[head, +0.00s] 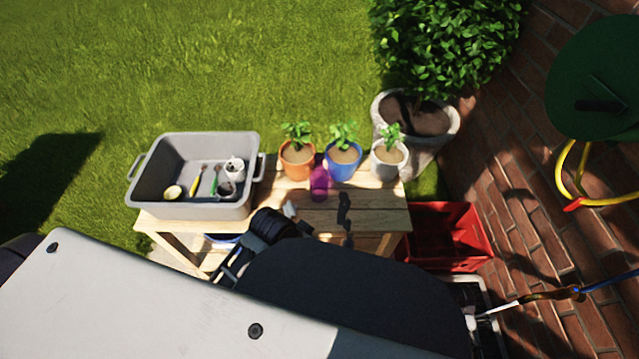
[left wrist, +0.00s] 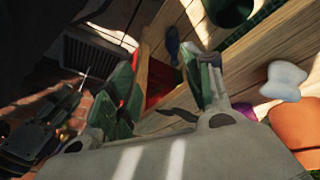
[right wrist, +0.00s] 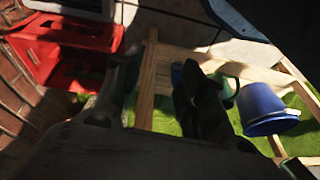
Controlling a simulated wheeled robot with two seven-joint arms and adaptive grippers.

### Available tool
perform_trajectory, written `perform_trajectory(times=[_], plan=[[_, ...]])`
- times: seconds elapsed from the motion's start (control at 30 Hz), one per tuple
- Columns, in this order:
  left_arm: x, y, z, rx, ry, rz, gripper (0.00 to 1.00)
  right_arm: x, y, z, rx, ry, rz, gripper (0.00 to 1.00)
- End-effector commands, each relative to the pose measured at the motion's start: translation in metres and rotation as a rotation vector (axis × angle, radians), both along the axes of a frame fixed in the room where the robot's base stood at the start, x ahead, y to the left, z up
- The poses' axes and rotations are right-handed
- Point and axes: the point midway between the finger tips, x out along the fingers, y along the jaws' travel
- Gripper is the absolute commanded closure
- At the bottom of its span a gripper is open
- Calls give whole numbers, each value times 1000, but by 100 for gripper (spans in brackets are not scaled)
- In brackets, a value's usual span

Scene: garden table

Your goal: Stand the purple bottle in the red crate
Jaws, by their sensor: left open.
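The purple bottle (head: 319,183) stands on the wooden table in front of the potted plants; a bit of purple (left wrist: 250,111) shows at the right of the left wrist view. The red crate (head: 470,238) is on the ground right of the table and also shows at upper left in the right wrist view (right wrist: 75,50). My left gripper (left wrist: 168,72) is open and empty, above the table to the left of the bottle; my arm covers much of it in the head view. My right gripper (right wrist: 157,75) looks open and empty, low beside the table legs.
A grey tub (head: 190,211) with small tools and pots fills the table's left end. Orange (head: 297,170), blue (head: 342,168) and white (head: 388,165) plant pots line the back edge.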

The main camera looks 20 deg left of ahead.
Motion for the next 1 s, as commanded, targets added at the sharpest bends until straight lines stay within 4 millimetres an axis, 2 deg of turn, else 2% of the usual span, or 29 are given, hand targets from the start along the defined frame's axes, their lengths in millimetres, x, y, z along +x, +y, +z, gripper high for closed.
perform_trajectory(times=[0.27, 0.57, 1.0], plan=[[14, -26, 30, -14, -26, -136, 50, 0, -3, -20, -11, 12, -4, 60], [34, -58, 64, -10, -49, -329, 50, -4, -11, -58, -30, 31, -10, 60], [61, -84, 107, 38, -62, -599, 50, -27, -28, -114, -63, 61, -17, 60]])
